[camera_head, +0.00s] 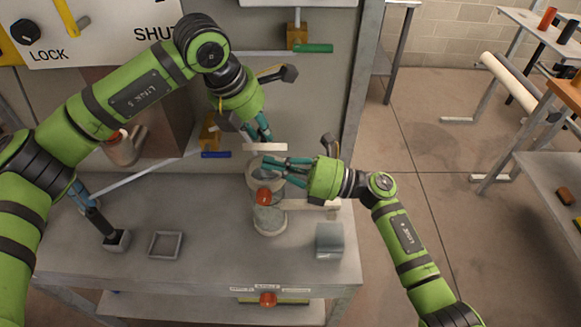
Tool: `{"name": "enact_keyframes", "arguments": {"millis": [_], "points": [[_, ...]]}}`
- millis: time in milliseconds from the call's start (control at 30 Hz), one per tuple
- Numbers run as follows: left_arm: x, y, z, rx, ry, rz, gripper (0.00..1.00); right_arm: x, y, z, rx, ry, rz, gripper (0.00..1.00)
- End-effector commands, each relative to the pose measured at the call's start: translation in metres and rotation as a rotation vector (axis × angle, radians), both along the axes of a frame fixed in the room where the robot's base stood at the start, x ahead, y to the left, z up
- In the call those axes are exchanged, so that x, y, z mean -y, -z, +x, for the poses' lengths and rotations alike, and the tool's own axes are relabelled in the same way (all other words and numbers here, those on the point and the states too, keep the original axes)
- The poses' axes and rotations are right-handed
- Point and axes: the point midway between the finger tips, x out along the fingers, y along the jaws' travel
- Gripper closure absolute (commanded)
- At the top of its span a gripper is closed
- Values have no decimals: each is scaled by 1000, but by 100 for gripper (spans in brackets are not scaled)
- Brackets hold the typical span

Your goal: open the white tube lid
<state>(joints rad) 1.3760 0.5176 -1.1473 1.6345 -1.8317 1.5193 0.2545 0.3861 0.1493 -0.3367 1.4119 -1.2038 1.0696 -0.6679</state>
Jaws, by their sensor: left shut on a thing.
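A flat white piece (265,148), which looks like the lid, is just above the tube's top. My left gripper (262,135) points down from above and is shut on this white piece. My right gripper (284,167) comes in from the right at the tube's upper part. Its fingers overlap the rim, and whether they grip the tube cannot be told. The arms partly hide the tube's top.
The grey bench (200,275) also holds a small square frame (166,245), a grey block (329,240) and a dark-handled tool (100,222) at left. A panel with levers stands behind. Open floor (410,215) lies to the right, with other tables beyond.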

Motion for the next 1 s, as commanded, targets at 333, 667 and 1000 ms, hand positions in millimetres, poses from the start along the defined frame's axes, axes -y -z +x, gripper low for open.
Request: {"name": "enact_keyframes", "arguments": {"millis": [333,667,1000], "points": [[1,8,-4,-18,6,8,100,-3,0,1,-1,0,0,100],[1,8,-4,-18,6,8,100,-3,-10,9,-1,2,2,100],[1,8,-4,-19,7,8,50,-1,-12,11,1,8,5,100]]}}
